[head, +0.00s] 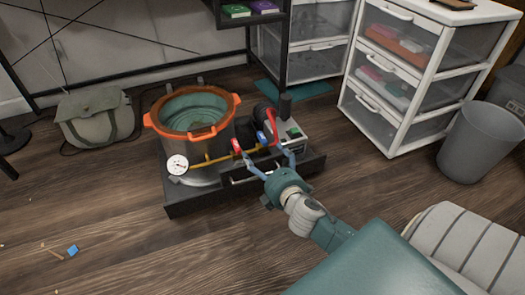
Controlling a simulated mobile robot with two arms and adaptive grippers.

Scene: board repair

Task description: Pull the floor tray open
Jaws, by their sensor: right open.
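The floor tray (190,208) is a low dark unit on the wooden floor in the middle of the head view. A pale handle (238,181) shows on its front, partly hidden by my gripper. The tray front looks about flush with the unit, but I cannot tell exactly. My right gripper (262,150) is open, with its blue-grey fingers spread over the front edge, close to the handle. Nothing shows held between them. I cannot tell whether a finger touches the handle. My left gripper is not in view.
On the unit stand a steel pot (177,150) with an orange rim, a gauge (177,164) and a pump (290,133) with red and blue valves. White drawers (405,75) and a grey bin (478,140) stand right. A bag (95,118) lies left. The front floor is mostly clear.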

